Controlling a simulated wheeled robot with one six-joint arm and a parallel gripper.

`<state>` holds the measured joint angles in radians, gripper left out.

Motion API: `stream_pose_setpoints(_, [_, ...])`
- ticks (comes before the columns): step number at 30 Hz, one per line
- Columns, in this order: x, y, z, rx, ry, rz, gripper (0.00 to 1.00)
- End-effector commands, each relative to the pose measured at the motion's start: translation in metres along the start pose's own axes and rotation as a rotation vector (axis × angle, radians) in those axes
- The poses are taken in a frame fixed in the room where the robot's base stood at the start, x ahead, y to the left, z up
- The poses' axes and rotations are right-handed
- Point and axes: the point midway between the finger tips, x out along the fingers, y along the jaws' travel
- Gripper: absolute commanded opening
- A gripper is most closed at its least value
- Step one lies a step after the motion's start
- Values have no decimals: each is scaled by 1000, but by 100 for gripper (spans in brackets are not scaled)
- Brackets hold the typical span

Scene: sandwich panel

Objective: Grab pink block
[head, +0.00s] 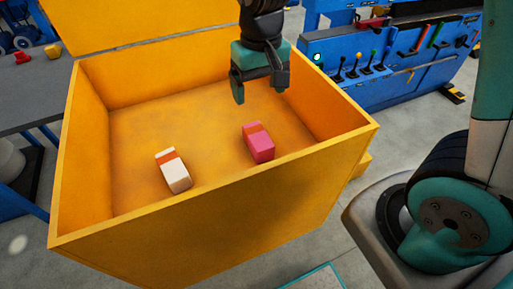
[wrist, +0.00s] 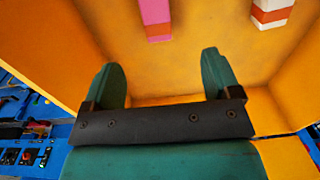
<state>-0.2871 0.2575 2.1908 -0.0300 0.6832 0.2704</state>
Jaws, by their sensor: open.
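The pink block (head: 260,146) has an orange-red band near its far end and lies on the floor of the yellow box, right of the middle. In the wrist view the pink block (wrist: 156,18) is partly cut off by the top edge, beyond the fingertips. My gripper (head: 252,92) is above the box, apart from the pink block and behind it in the head view. In the wrist view my gripper (wrist: 162,72) has its two green fingers spread with nothing between them.
A white block (head: 176,175) with an orange-red band lies left of the pink block; it also shows in the wrist view (wrist: 270,14). The yellow box (head: 215,205) has upright walls around both blocks and a raised lid (head: 140,22). A blue tool panel (head: 395,65) stands behind right.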

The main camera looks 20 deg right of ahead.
Motion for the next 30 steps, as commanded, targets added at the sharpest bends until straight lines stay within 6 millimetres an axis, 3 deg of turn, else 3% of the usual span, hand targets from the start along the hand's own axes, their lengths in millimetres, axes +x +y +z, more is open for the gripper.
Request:
stream_pose_setpoints(4, [24, 4, -9, 38, -7, 28, 83])
stream_pose_setpoints(18, [120, 7, -8, 37, -7, 27, 83])
stream_pose_setpoints(30, [155, 10, -14, 37, -8, 26, 83])
